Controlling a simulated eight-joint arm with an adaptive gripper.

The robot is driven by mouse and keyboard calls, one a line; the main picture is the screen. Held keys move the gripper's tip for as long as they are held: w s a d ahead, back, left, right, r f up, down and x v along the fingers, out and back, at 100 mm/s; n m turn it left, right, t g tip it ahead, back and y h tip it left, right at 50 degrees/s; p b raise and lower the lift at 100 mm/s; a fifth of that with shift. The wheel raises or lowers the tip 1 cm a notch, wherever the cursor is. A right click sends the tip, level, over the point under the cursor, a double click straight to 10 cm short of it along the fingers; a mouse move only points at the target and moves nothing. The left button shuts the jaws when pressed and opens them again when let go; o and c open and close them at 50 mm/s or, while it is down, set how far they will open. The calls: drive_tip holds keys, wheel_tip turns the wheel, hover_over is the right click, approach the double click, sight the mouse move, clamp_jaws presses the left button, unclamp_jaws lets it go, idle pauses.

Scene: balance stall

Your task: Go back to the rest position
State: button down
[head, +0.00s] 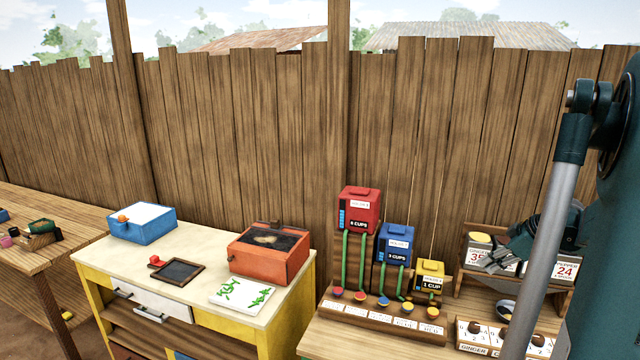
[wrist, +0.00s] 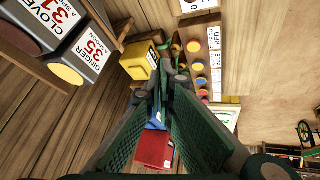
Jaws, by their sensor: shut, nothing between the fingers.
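My gripper (head: 490,262) is shut and empty at the right of the head view, in front of the spice rack and right of the yellow box. In the wrist view my gripper (wrist: 174,72) shows its two green fingers meeting at the tips. My arm covers part of the rack and the far right of the head view.
The spice rack (head: 461,288) stands close beside my gripper. The yellow box (head: 431,268), blue box (head: 397,240) and red box (head: 358,208) stand to its left. A cream-topped table (head: 205,246) bears an orange box (head: 268,253). A plank fence (head: 230,130) closes the back.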

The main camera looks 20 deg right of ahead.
drive_tip(key=w+a+r+m+g+b, duration=0.1)
drive_tip(key=w+a+r, duration=0.2)
drive_tip(key=a, duration=1.4)
drive_tip(key=w+a+r+m, duration=0.1)
drive_tip(key=w+a+r, duration=0.1)
drive_tip(key=a, duration=1.6)
drive_tip(key=s+a+f+m, duration=0.1)
drive_tip(key=s+a, duration=0.4)
drive_tip(key=a, duration=0.4)
drive_tip(key=s+a+f+m+t+b, duration=0.1)
drive_tip(key=s+a, duration=0.4)
drive_tip(key=a, duration=0.5)
drive_tip(key=s+a+f+m, duration=0.1)
drive_tip(key=s+a+f, duration=0.2)
drive_tip(key=a, duration=0.7)
drive_tip(key=shift+s+f+h, duration=0.25)
drive_tip(key=shift+s+h, duration=0.05)
drive_tip(key=shift+s, duration=0.65)
